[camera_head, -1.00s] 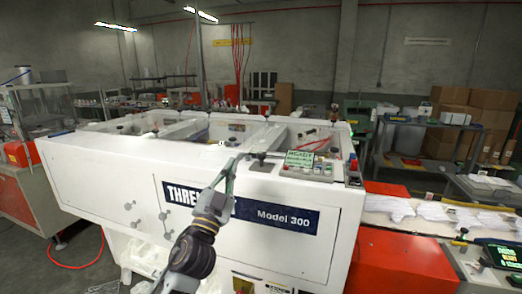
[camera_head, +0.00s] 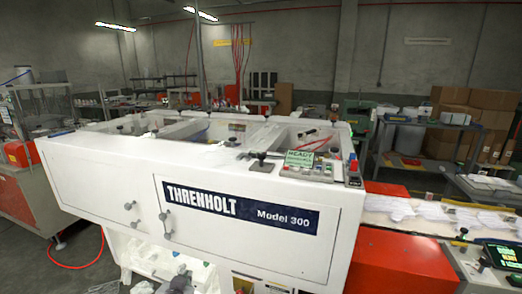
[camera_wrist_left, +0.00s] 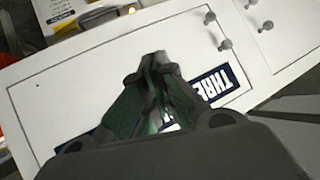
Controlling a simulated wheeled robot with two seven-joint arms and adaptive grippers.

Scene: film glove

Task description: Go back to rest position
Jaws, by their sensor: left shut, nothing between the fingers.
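My left gripper (camera_wrist_left: 154,60) shows in the left wrist view, its dark green-grey fingers drawn together with nothing between them. It is in front of the white front panel of the machine, and part of the blue name plate (camera_wrist_left: 222,82) shows behind the fingers. I cannot tell the exact gap to the panel. In the head view the left gripper cannot be made out clearly. The white machine (camera_head: 100,175), marked Threnholt Model 300, fills the middle of that view. My right gripper is in neither view.
A control panel with a green sign (camera_head: 298,159) and buttons sits on the machine's top right. A red unit (camera_head: 400,262) and a conveyor with white gloves (camera_head: 420,210) extend right. Metal knobs (camera_head: 166,222) stick out of the front panel. A red hose lies on the floor at left.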

